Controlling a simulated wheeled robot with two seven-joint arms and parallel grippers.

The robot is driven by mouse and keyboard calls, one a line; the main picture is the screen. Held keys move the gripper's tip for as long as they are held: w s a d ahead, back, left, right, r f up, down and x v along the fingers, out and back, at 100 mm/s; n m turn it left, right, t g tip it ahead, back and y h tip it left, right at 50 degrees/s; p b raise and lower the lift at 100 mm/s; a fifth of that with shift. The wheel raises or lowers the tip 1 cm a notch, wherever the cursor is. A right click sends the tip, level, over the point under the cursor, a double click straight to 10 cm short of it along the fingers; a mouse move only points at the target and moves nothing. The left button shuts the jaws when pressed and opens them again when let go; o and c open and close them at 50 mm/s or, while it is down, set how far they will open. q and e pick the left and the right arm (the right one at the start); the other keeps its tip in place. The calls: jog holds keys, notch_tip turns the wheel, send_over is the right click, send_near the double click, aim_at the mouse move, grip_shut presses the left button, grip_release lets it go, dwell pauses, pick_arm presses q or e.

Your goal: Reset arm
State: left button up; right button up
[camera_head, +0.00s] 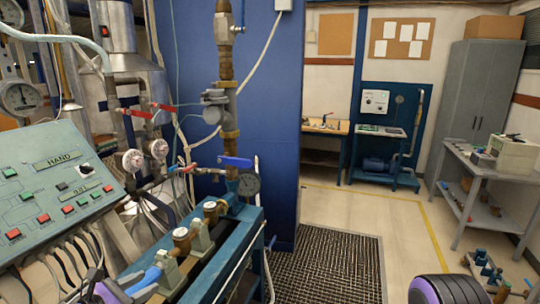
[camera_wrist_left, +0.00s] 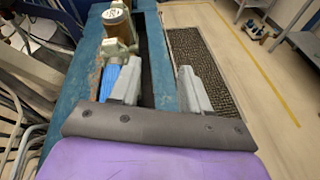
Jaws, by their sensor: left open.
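My left gripper (camera_head: 124,284) is at the lower left of the head view, low over the near end of the blue bench (camera_head: 232,260) and only partly shown. In the left wrist view its two grey fingers (camera_wrist_left: 160,88) stand apart with nothing between them. I cannot tell whether the finger touches the pipe. My right gripper is not in view; a purple and black part at the lower right appears to be my right arm.
A sloped control panel (camera_head: 60,185) with coloured buttons and hanging cables stands at the left. Pipes with a blue-handled valve (camera_head: 236,162) and a gauge (camera_head: 248,184) rise behind the bench. A dark floor grate (camera_head: 332,268) lies to its right.

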pick_arm(q)
jog(key=s+d+f+m+g+y, duration=0.2)
jog(key=s+d+f+m+g, duration=0.3)
jog(key=f, duration=0.5)
jog(key=s+d+f+m+g+y, duration=0.1)
jog(key=s+d+f+m+g, duration=0.15)
jog(key=s+d+f, duration=0.4)
jog(key=s+a+f+m+g+y, duration=0.1)
jog(key=s+a+f+m+y, duration=0.15)
jog(key=s+m, duration=0.35)
jog(key=s+a+f+m+g+y, duration=0.1)
jog(key=s+a+f+m+y, duration=0.2)
jog(key=s, duration=0.6)
jog(key=s+a+f+m+y, duration=0.2)
jog(key=s+a+f+m, duration=0.25)
jog(key=s, duration=0.25)
notch_tip(320, 180, down, 14)
jog(key=b, duration=1.3)
jog(key=shift+d+b, duration=0.3)
jog(key=shift+b, duration=0.1)
jog(key=shift+w+h, duration=0.1)
jog(key=shift+h, duration=0.15)
